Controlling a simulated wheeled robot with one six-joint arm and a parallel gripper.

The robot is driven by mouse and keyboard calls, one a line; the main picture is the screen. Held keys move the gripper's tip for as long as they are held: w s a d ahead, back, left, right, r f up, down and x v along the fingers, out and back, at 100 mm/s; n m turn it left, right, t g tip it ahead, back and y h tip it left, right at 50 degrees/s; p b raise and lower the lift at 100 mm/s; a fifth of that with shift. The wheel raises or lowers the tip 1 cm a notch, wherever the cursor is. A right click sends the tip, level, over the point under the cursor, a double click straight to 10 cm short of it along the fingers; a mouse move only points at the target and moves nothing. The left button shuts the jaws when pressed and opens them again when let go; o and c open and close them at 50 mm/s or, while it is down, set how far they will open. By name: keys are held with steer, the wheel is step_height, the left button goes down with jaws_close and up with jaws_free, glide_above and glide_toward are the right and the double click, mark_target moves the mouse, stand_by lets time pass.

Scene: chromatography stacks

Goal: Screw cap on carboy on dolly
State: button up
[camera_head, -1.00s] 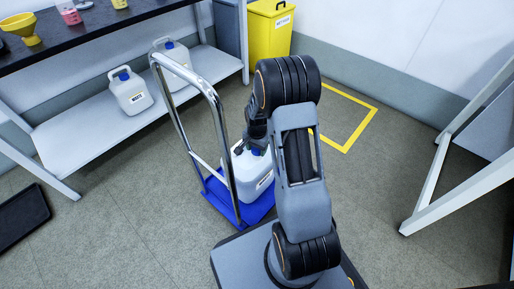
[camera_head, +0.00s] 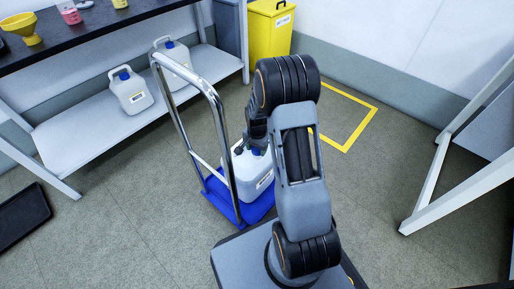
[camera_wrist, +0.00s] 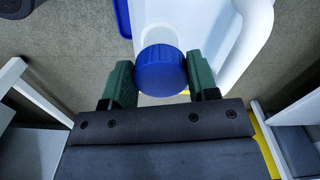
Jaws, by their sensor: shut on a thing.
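The white carboy (camera_head: 249,174) stands on the blue dolly (camera_head: 222,200), partly hidden behind my arm in the head view. It also shows in the wrist view (camera_wrist: 190,20), with its white handle to the right. The blue cap (camera_wrist: 160,71) sits at the carboy's neck in the wrist view. My gripper (camera_wrist: 160,80) is shut on the cap, with one green finger on each side of it. In the head view a little blue of the cap shows beside my gripper. The cap hides the neck's thread, so I cannot tell how tight it is.
The dolly's chrome handle (camera_head: 215,105) rises to the left of the carboy. Two capped carboys stand on the bench's lower shelf (camera_head: 95,125). A yellow bin (camera_head: 268,35) stands at the back. A yellow floor outline (camera_head: 362,128) lies right of my arm on clear floor.

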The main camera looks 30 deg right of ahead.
steer(key=shift+f, duration=0.25)
steer(key=shift+f+b, duration=0.6)
steer(key=shift+f, duration=0.15)
steer(key=shift+f, duration=0.3)
steer(key=shift+f+b, duration=0.35)
steer(key=shift+b, duration=0.05)
steer(key=o, duration=1)
steer(key=shift+r, duration=0.1)
steer(key=c, duration=1)
steer(key=m+p, duration=0.1)
steer(key=m, duration=0.3)
steer(key=shift+w+m, duration=0.15)
steer(key=shift+m, duration=0.25)
steer(key=shift+c, duration=0.2)
steer(key=m, duration=0.4)
steer(key=shift+w+m+p, duration=0.1)
steer(key=shift+m+p, duration=0.2)
steer(key=shift+m, duration=0.1)
steer(key=m, duration=0.4)
steer(key=shift+w, duration=0.1)
